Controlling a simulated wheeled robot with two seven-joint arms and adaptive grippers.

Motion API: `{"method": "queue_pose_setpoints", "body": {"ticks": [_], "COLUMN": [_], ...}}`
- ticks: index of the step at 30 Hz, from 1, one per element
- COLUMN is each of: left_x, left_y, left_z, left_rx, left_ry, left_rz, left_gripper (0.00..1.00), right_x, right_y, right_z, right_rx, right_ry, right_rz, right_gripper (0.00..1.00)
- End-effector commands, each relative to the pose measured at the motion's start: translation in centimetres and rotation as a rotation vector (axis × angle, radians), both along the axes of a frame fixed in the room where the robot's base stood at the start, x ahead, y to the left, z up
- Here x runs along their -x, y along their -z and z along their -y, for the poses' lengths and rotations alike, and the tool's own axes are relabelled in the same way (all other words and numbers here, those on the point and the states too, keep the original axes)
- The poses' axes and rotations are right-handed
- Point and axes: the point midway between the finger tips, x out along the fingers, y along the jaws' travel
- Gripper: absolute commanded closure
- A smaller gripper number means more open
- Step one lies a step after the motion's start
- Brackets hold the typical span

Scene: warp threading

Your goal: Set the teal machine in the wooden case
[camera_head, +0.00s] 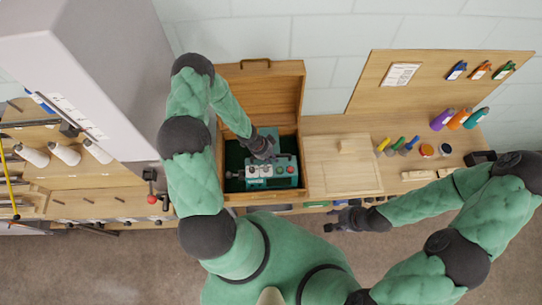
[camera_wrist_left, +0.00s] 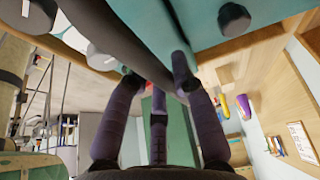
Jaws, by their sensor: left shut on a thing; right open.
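The teal machine (camera_head: 270,177) is inside the outline of the wooden case (camera_head: 222,190), whose lid (camera_head: 262,90) stands open at the back. I cannot tell whether the machine rests on the case floor. My left gripper (camera_head: 262,152) is shut on the upper back part of the machine. In the left wrist view, the machine's teal body (camera_wrist_left: 215,18) fills the top, with the fingers of my left gripper (camera_wrist_left: 155,85) against it. My fingers and hand hide part of the machine. My right gripper (camera_head: 338,220) is open and empty at the bench's front edge.
A light wooden tray (camera_head: 342,188) lies right of the case. Small tools (camera_head: 397,145), jars and bottles (camera_head: 460,119) stand farther right, before a wooden backboard (camera_head: 430,82). A tall grey cabinet (camera_head: 90,70) stands left of the case.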

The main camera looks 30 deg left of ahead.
Motion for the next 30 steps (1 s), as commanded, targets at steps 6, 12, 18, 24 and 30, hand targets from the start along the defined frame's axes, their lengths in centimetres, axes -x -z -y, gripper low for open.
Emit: {"method": "queue_pose_setpoints", "body": {"ticks": [6,12,18,24,30], "left_x": [-0.21,-0.20,-0.19,-0.17,-0.19], "left_y": [-0.08,-0.06,-0.07,-0.01,0.09], "left_z": [-0.12,-0.12,-0.10,-0.09,-0.10], "left_rx": [-0.001,-0.001,0.000,0.002,0.003], "left_ry": [-0.001,-0.001,-0.001,-0.001,0.000], "left_rz": [0.003,0.003,0.002,-0.001,-0.003], "left_gripper": [1.00,1.00,1.00,1.00,1.00], "right_x": [0.00,-0.01,0.00,0.00,0.00], "right_y": [-0.21,-0.19,-0.24,-0.55,-0.92], "right_z": [0.00,0.01,0.00,0.00,0.00], "right_rx": [0.000,0.000,0.000,0.000,0.000], "right_ry": [0.000,0.000,0.000,0.000,0.000], "right_rz": [0.000,0.000,0.000,0.000,0.000], "right_gripper": [0.56,0.56,0.56,0.56,0.56]}}
